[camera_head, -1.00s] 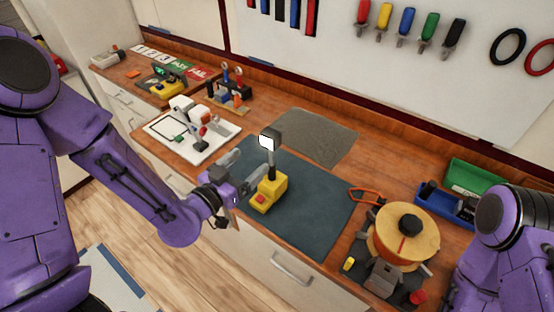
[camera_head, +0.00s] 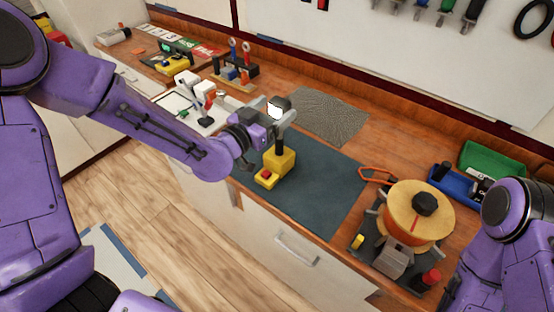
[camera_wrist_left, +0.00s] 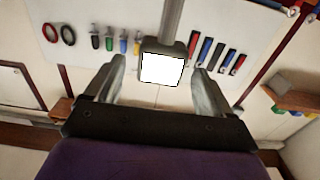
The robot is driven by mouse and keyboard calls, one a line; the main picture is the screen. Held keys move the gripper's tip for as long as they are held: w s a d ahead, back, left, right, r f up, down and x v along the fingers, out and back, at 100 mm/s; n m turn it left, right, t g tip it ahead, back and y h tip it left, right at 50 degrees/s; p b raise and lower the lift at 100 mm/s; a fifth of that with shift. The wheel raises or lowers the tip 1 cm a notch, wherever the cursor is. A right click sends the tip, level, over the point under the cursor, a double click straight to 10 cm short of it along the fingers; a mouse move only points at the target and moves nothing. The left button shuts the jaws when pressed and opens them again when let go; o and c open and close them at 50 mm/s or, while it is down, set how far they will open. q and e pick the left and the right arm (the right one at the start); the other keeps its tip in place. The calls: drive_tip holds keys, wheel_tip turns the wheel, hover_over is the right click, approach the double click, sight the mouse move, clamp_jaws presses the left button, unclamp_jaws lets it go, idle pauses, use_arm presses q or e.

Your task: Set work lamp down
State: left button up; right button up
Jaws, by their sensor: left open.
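The work lamp has a yellow base (camera_head: 280,162) with a red button, a dark post and a head with a bright white face (camera_head: 274,110). It stands upright on the dark blue-grey mat (camera_head: 318,190). My left gripper (camera_head: 285,112) is at the height of the lamp head, above the base. In the left wrist view the lamp head (camera_wrist_left: 162,69) shows between the two spread fingers (camera_wrist_left: 160,85), with a gap on each side. My right arm shows at the right edge; its gripper is out of view.
A round wooden spool (camera_head: 413,212) on a dark stand and an orange-handled tool (camera_head: 376,174) are right of the mat. A white board (camera_head: 190,110) with small parts lies to the left. A grey textured pad (camera_head: 327,114) lies behind. Tools hang on the wall.

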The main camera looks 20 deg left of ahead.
use_arm(q)
drive_tip(key=shift+x, duration=1.1)
drive_tip(key=shift+s, duration=0.15)
drive_tip(key=c, duration=0.4)
clamp_jaws()
drive_tip(key=shift+r, duration=0.1)
